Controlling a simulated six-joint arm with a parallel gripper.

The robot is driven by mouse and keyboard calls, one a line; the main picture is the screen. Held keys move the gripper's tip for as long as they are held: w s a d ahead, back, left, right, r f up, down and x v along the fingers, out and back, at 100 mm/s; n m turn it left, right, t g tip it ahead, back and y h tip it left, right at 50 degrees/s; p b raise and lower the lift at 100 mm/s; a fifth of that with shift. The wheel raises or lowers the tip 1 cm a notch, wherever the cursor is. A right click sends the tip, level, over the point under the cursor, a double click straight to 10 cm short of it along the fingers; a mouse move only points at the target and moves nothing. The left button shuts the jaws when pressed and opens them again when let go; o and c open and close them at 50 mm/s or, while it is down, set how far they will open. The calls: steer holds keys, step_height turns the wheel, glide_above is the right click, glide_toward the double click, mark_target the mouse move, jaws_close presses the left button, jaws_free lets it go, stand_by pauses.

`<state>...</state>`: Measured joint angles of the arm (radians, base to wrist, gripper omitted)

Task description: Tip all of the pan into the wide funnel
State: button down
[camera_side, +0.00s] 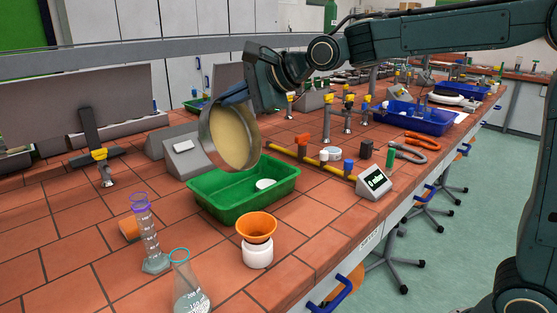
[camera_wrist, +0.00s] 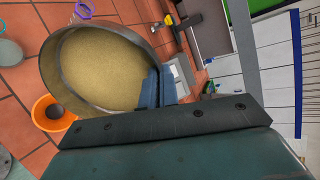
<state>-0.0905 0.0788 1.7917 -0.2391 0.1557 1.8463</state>
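My gripper (camera_side: 236,94) is shut on the rim of a round metal pan (camera_side: 207,137), and its blue fingers also show in the wrist view (camera_wrist: 153,88). The pan is held in the air above the green tray, tilted steeply with its open side toward the side camera. A pale yellow, grainy fill (camera_side: 235,138) covers its inside; it also shows in the wrist view (camera_wrist: 105,68). No stream is seen falling. The wide orange funnel (camera_side: 257,226) sits upright on a white jar (camera_side: 257,254), below and to the right of the pan. The funnel also shows in the wrist view (camera_wrist: 45,108).
A green tray (camera_side: 215,203) with a white round item inside stands behind the funnel. A purple-rimmed cylinder (camera_side: 149,240) and a glass flask (camera_side: 187,285) stand to the left. A small display box (camera_side: 374,184) and red-handled tool (camera_side: 422,141) lie right.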

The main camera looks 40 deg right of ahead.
steer(key=shift+s+d+r+t+y, duration=0.15)
steer(key=shift+s+d+r+t, duration=0.05)
steer(key=shift+s+t, duration=0.35)
steer(key=shift+s+d+r+t+y, duration=0.15)
steer(key=shift+s+d+r+t, duration=0.05)
steer(key=shift+s+t, duration=0.3)
steer(key=shift+s, duration=0.1)
steer(key=shift+s+d+r+t+y, duration=0.1)
steer(key=shift+s+d+t+y, duration=0.15)
steer(key=shift+s+t, duration=0.25)
steer(key=shift+s+d+r+t+y, duration=0.1)
steer(key=shift+s+d+t+y, duration=0.1)
steer(key=shift+s+t, duration=0.3)
steer(key=shift+s, duration=0.15)
steer(key=shift+s+d+f+t+y, duration=0.1)
steer(key=shift+s+d+t+y, duration=0.1)
steer(key=shift+s+t, duration=0.3)
steer(key=shift+s+d+t+y, duration=0.1)
steer(key=shift+s+d+t, duration=0.15)
steer(key=shift+s, duration=0.3)
